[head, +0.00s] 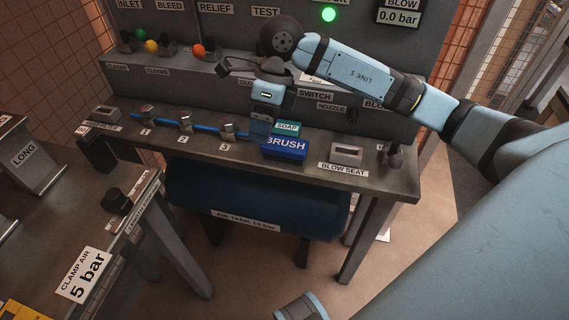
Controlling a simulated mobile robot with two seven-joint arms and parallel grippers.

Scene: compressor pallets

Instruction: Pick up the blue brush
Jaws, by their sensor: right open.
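The blue brush (285,149) is a block labelled BRUSH on the front part of the grey bench (390,182), right of the middle. A green block labelled SOAP (288,127) sits just behind it. My right gripper (262,124) points down above the brush's left end; its fingers are partly hard to make out against the bench. It is open, and I cannot tell whether the fingers touch the brush. A light blue part at the bottom edge may be mine; I cannot tell that it is my left gripper.
A blue hose (160,123) with metal fittings runs left of the brush. The blow seat (346,155) stands to the right. A panel with valve knobs (199,51) rises behind. A dark blue air tank (255,205) is under the bench. A side table (100,225) stands at left.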

